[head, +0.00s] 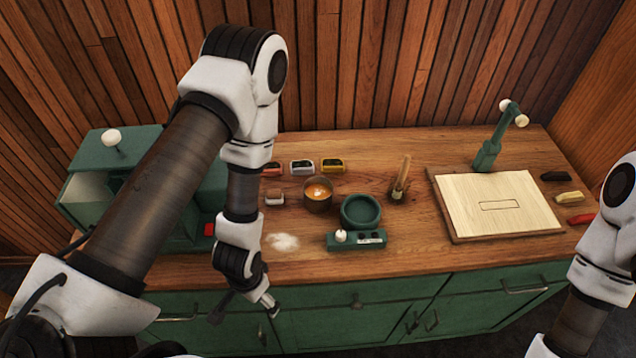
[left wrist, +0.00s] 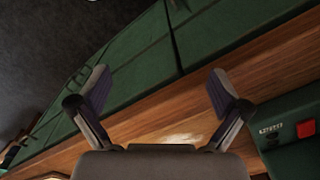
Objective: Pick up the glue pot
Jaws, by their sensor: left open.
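The glue pot (head: 318,204) is a small dark brassy round pot with amber contents and a pale patch on top. It stands upright on the wooden bench in the head view, just left of a green round warmer (head: 361,222) with a knob and small panel. My left gripper (head: 243,308) is open and empty, in front of the bench's front edge, nearer me and left of the pot. Its spread fingers (left wrist: 159,88) show in the left wrist view, where I cannot see the pot. My right arm enters at the right, its gripper out of view.
A green machine (head: 99,152) with a red button fills the bench's left end. White powder (head: 283,242) lies in front of the pot, small blocks (head: 302,166) behind it. A brush-like tool (head: 400,184) stands right of the warmer, beyond it a pale board (head: 535,205).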

